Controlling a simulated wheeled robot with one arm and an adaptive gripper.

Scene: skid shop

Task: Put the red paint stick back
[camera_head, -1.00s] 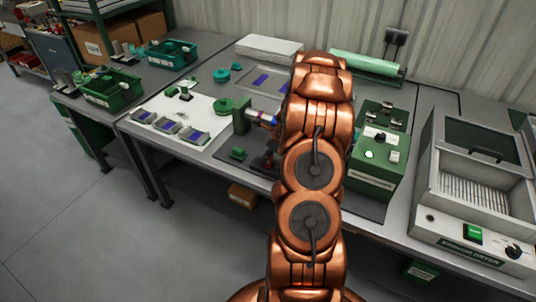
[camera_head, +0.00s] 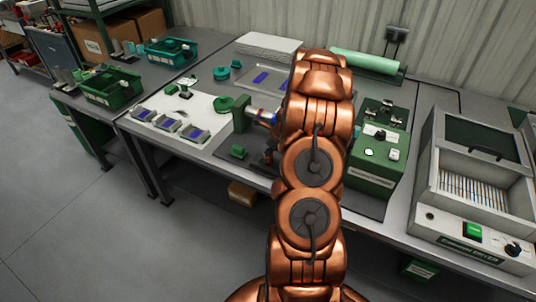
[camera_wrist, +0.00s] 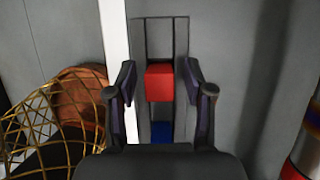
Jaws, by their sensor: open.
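In the wrist view, a red block-shaped piece (camera_wrist: 159,82), likely the red paint stick, sits between the two fingers of my gripper (camera_wrist: 160,92). The fingers are open, one on each side, with a visible gap to the red piece. The red piece lies in line with a narrow grey frame or slotted holder (camera_wrist: 152,38). A blue piece (camera_wrist: 161,132) shows nearer the palm in the same line. I cannot tell whether the red piece is seated in the holder. In the head view, my copper arm hides the gripper and the red piece.
A gold wire mesh object (camera_wrist: 45,125) and a brown round thing (camera_wrist: 82,98) are left of the fingers. In the head view, a green upright fixture (camera_head: 241,113) stands left of my arm, a green control box (camera_head: 376,170) right, and a dryer (camera_head: 480,195) farther right.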

